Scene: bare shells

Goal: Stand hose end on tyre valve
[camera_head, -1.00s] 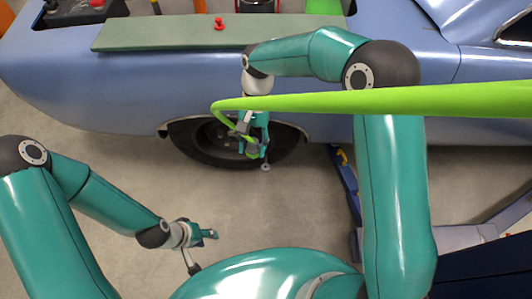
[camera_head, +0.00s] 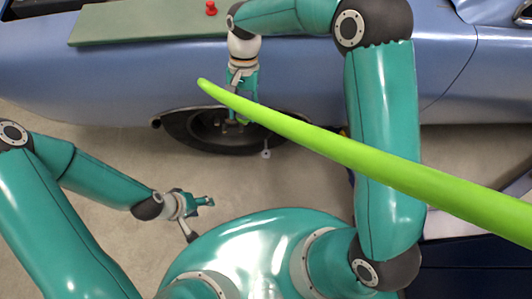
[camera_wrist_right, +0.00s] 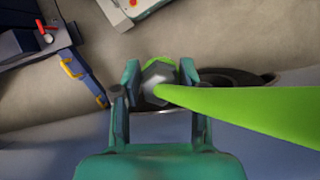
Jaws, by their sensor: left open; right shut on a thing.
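The bright green hose (camera_head: 330,147) runs across the head view, in front of my right arm. My right gripper (camera_head: 238,116) is shut on the hose end, in front of the upper tyre. In the right wrist view, the grey hexagonal hose end (camera_wrist_right: 158,82) sits between the two fingers (camera_wrist_right: 160,92). The dark tyre (camera_head: 200,130) sits under the car's wheel arch, partly covered by my gripper. A small grey round-ended piece (camera_head: 266,154) shows at its lower right; I cannot tell whether it is the valve. My left gripper (camera_head: 207,201) is open and empty, low over the floor.
The blue car (camera_head: 300,75) fills the back. A green mat (camera_head: 135,23) with a red piece (camera_head: 210,8) lies on its fender. A dark blue unit (camera_head: 480,262) stands at lower right. The floor (camera_head: 110,155) left of the tyre is clear.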

